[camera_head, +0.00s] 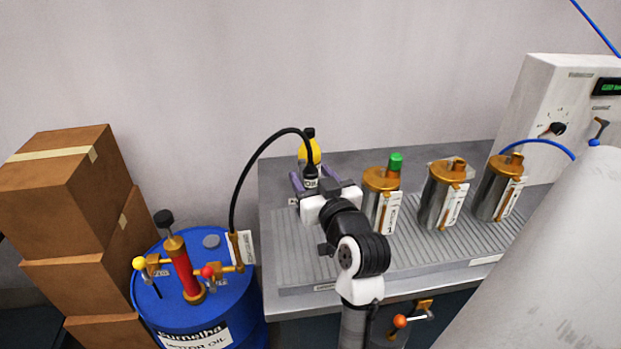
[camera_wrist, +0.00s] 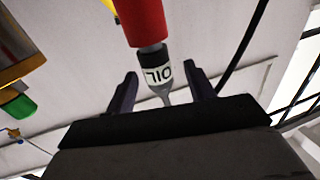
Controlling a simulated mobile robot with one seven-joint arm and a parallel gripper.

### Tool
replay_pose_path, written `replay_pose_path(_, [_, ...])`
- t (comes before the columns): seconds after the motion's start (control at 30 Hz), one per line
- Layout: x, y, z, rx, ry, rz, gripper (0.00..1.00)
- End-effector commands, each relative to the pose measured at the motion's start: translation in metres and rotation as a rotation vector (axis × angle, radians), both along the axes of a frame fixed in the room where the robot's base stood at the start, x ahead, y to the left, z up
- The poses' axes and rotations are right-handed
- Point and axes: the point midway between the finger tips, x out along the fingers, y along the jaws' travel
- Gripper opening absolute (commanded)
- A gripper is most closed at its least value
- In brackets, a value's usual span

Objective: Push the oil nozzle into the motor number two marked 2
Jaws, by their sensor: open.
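Three copper-topped steel motors stand to the right. The middle motor (camera_head: 436,203) has an uncapped copper port; its label is too small to read surely.
The black hose (camera_head: 240,180) arcs to a red pump (camera_head: 183,268) on a blue oil drum (camera_head: 225,285). Cardboard boxes (camera_head: 70,190) stand left.

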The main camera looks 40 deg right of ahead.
Motion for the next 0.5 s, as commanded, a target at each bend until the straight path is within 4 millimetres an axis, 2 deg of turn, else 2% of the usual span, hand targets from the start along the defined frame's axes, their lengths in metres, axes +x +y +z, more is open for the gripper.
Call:
replay_pose_path(0.03, [0.008, -0.004, 0.006, 0.002, 0.002, 0.0, 0.54])
replay_pose_path(0.2, [0.027, -0.01, 0.003, -0.001, 0.001, 0.0, 0.54])
replay_pose_path(0.47, [0.031, -0.011, 0.001, -0.001, 0.001, 0.0, 0.54])
replay_pose_path(0.5, [0.031, -0.011, 0.001, -0.001, 0.001, 0.0, 0.51])
